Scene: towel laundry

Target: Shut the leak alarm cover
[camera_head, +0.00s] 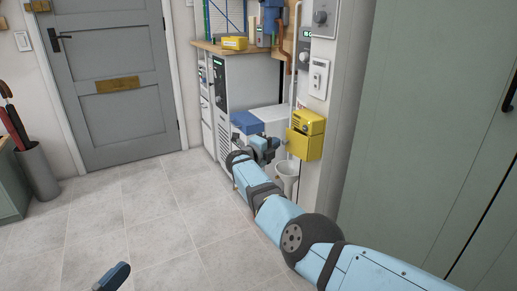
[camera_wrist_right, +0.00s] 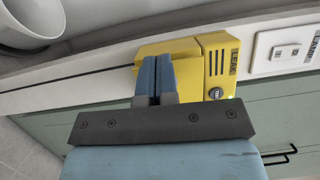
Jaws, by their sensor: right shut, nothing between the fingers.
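The leak alarm is a yellow wall box (camera_head: 309,122) with slots at its upper part. In the right wrist view its body (camera_wrist_right: 220,62) shows a LEAK label, a dark round knob and a small green light. Its yellow cover (camera_head: 306,147) stands out below the body in the head view and also shows in the right wrist view (camera_wrist_right: 188,48); it looks open. My right gripper (camera_head: 281,144) is shut and empty. Its blue fingertips (camera_wrist_right: 158,60) overlap the cover in view; contact is unclear. Part of my left gripper (camera_head: 112,278) shows at the bottom edge, its jaws unclear.
A white wall switch (camera_head: 318,78) sits above the alarm. A white funnel-like bowl (camera_head: 286,171) is below it. A blue box (camera_head: 246,122) lies behind my right gripper. A green cabinet (camera_head: 430,130) stands at right.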

